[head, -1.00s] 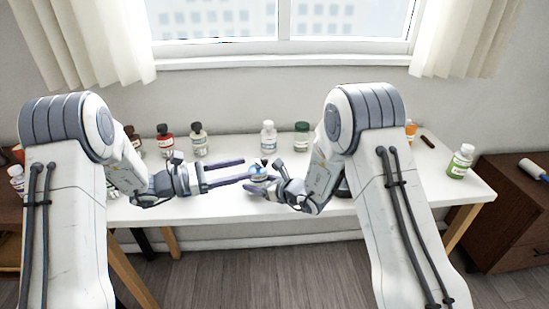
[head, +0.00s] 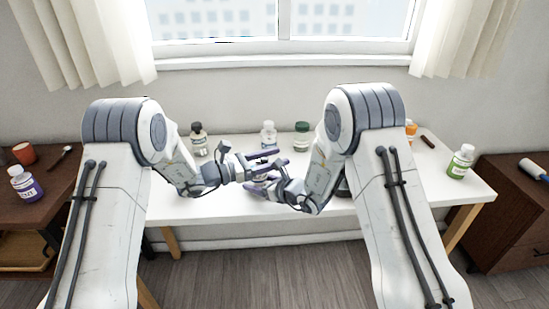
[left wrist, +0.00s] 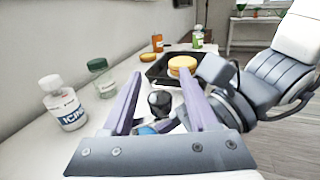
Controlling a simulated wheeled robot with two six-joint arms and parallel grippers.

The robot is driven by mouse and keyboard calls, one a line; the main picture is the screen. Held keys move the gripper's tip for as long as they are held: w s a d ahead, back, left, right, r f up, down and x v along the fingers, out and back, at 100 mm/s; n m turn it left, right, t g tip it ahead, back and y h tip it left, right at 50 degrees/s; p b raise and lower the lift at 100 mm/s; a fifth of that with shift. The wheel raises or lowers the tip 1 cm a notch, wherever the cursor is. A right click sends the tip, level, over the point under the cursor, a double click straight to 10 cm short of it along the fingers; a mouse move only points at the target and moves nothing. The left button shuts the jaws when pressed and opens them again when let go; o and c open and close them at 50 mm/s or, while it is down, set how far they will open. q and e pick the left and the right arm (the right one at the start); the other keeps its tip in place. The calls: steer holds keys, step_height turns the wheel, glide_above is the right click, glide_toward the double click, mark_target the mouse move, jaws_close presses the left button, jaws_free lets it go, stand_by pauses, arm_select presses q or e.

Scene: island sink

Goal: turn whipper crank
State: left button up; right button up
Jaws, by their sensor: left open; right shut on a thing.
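The whipper is mostly hidden by my grippers in the head view. In the left wrist view, a round black knob (left wrist: 160,102), apparently the crank's handle, shows between my left fingers, with a blue part of the whipper (left wrist: 152,129) below it. My left gripper (head: 281,165) is open, reaching over the whipper from the left; its purple fingers stand either side of the knob in the wrist view. Whether they touch it I cannot tell. My right gripper (head: 260,181) is shut on the whipper from the right, low over the white table (head: 235,203).
Behind the grippers stand a dark-capped bottle (head: 198,140), a white-capped bottle (head: 268,136) and a green-lidded jar (head: 301,137). A black tray (left wrist: 158,72) with a yellow round item (left wrist: 182,64) lies beyond the knob. A green bottle (head: 460,161) stands far right.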

arm_select(q)
jaws_close()
steer(key=shift+s+a+m+g+h, duration=0.1)
steer(key=shift+s+m+g+h, duration=0.2)
steer(key=shift+m+g, duration=0.55)
jaws_free()
steer(key=shift+a, duration=0.1)
steer(key=v, duration=1.1)
steer(key=shift+a, duration=0.45)
